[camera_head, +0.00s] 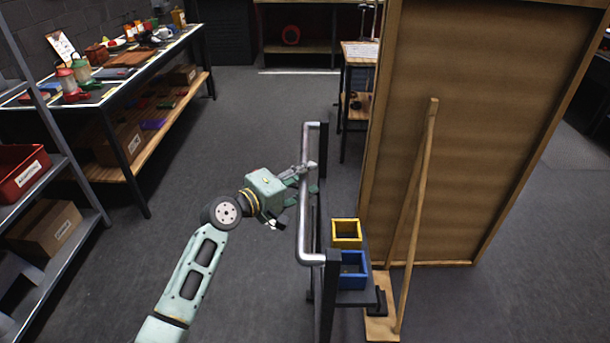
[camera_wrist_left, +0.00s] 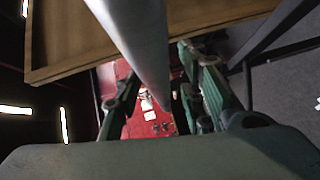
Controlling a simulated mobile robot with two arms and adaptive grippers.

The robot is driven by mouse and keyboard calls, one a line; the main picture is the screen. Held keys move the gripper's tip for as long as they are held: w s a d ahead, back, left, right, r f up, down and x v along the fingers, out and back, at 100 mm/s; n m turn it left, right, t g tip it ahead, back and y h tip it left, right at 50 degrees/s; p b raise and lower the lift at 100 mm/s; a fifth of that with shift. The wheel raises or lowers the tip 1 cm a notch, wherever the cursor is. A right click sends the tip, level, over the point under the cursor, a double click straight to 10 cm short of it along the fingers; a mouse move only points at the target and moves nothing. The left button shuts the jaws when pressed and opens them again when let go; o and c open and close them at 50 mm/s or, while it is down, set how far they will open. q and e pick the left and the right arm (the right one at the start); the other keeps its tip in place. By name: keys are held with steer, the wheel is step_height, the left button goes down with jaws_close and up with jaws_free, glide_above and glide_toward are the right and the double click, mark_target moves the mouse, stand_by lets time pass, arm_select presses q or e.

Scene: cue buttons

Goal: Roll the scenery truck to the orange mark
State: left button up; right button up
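The scenery truck carries a tall wooden flat (camera_head: 490,110) with a wooden brace, standing on the right. At its left side is a dark frame with a grey metal push handle (camera_head: 305,225). In the left wrist view the handle (camera_wrist_left: 140,40) runs down between the fingers. My left gripper (camera_head: 306,178) is at the far half of the handle, its fingers on either side of the bar. The fingers look spread, with small gaps beside the bar. No orange mark shows in either view. My right gripper is not in view.
A yellow bin (camera_head: 346,232) and a blue bin (camera_head: 352,268) sit on the truck's shelf. A prop table (camera_head: 120,90) and a grey shelf rack (camera_head: 60,160) stand left. A small table (camera_head: 358,60) stands behind the truck. Floor (camera_head: 240,130) between is clear.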

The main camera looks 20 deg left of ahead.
arm_select(q)
steer(key=shift+c, duration=0.3)
jaws_close()
stand_by(0.4)
